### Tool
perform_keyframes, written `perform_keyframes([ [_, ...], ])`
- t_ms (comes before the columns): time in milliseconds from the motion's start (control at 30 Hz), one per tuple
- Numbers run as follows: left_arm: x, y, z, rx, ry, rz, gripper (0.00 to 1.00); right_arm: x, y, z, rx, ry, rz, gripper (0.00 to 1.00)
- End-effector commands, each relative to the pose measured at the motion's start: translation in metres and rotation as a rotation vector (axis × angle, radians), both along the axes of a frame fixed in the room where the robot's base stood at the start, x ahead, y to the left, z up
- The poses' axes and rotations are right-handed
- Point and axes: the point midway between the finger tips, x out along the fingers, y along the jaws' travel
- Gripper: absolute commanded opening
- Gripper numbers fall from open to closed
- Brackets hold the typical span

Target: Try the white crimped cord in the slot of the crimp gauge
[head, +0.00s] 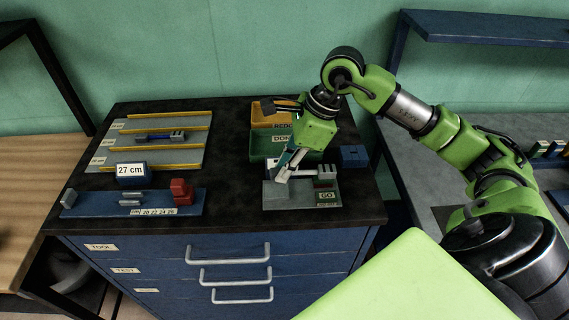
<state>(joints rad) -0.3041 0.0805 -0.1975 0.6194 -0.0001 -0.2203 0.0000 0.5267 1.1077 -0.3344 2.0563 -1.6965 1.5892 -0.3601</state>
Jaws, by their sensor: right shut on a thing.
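The crimp gauge (300,200) is a grey plate with a raised grey block at its right and a GO label at its front. It lies on the dark top of the blue cabinet. My right gripper (283,176) comes down from behind, tilted, with its fingertips low over the left part of the gauge. It is shut on the white crimped cord, of which only a little white (270,168) seems to show beside the fingers. The fingers hide most of it, and I cannot tell whether it touches the slot. My left gripper is out of view.
Behind the gauge stand a green bin (262,148) and a yellow bin (268,119). A blue block (354,156) is at right. A grey tray (192,154) with yellow dividers and a blue length gauge (105,205) with a red block (181,190) lie at left.

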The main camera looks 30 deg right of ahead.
Motion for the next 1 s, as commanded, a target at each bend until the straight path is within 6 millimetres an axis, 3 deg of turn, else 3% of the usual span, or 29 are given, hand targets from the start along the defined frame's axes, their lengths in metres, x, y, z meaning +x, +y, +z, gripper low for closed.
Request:
perform_keyframes([
  [500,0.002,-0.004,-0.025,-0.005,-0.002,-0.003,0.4,0.0,0.0,-0.031,0.0,-0.001,0.0,0.0],
  [1000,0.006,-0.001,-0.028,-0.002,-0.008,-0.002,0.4,0.0,0.0,-0.034,0.001,-0.001,0.0,0.0],
])
